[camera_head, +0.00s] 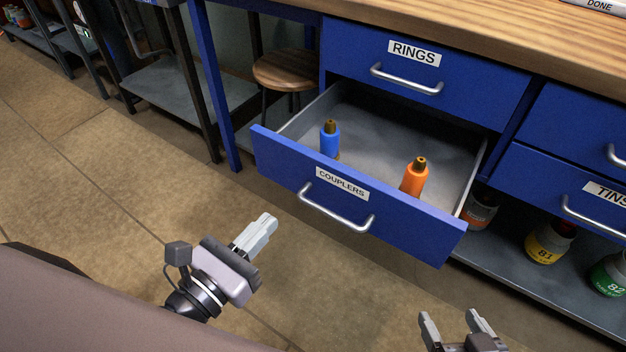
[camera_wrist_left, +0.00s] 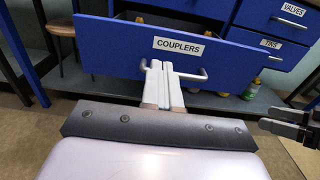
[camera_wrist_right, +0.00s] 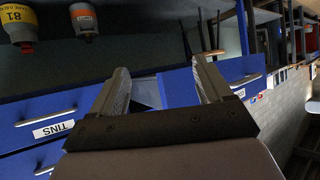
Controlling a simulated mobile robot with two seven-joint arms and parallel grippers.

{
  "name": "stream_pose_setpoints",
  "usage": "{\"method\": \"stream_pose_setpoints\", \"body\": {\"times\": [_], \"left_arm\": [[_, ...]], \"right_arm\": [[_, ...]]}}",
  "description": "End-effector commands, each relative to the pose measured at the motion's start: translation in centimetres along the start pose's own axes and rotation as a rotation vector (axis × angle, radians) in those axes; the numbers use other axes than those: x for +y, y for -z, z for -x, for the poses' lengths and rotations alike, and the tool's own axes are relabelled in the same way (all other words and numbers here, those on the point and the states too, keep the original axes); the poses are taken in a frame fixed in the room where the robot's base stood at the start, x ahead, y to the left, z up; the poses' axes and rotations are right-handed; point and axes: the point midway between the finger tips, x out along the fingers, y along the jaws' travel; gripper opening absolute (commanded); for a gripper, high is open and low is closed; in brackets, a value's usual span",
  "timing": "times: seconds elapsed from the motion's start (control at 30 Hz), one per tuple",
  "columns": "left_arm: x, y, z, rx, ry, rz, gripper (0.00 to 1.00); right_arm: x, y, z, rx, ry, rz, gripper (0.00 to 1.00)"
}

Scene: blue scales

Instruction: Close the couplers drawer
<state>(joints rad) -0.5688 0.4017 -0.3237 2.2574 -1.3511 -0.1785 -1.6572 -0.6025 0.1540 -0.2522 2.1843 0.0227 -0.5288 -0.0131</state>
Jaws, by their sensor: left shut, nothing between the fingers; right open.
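The blue couplers drawer (camera_head: 400,226) is pulled well out in the head view, with a white label and a silver bar handle (camera_head: 336,210) on its front. A blue bottle (camera_head: 329,139) and an orange bottle (camera_head: 413,178) stand inside it. My left gripper (camera_head: 265,223) is shut and empty, in front of the drawer and to the left of its handle. In the left wrist view the shut fingers (camera_wrist_left: 159,68) point at the drawer front (camera_wrist_left: 222,62), overlapping the handle; contact cannot be told. My right gripper (camera_head: 455,320) is open and empty at the lower right, in front of the drawer.
The shut rings drawer (camera_head: 470,85) is above, under the wooden worktop (camera_head: 480,25). The tins drawer (camera_head: 550,185) is to the right. Paint bottles, one yellow (camera_head: 549,243), stand on the lower shelf (camera_head: 520,270). A stool (camera_head: 287,70) is at the left. Floor in front is clear.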

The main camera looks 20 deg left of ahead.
Motion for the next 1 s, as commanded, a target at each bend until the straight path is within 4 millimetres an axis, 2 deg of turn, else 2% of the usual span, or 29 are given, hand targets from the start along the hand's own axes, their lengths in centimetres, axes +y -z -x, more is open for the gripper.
{"method": "stream_pose_setpoints", "body": {"times": [0.2,0.8,1.0], "left_arm": [[0.0,-0.5,-2.4,-0.002,-0.001,0.004,0.0],[0.1,-0.2,-10.5,-0.001,-0.002,0.007,0.0],[0.1,-0.1,-12.6,0.001,-0.002,0.006,0.0]], "right_arm": [[0.5,-0.2,0.5,-0.025,-0.013,-0.012,0.79],[1.5,-1.1,1.0,-0.058,-0.035,-0.033,0.79],[1.6,-1.2,1.0,-0.061,-0.038,-0.035,0.79]]}}
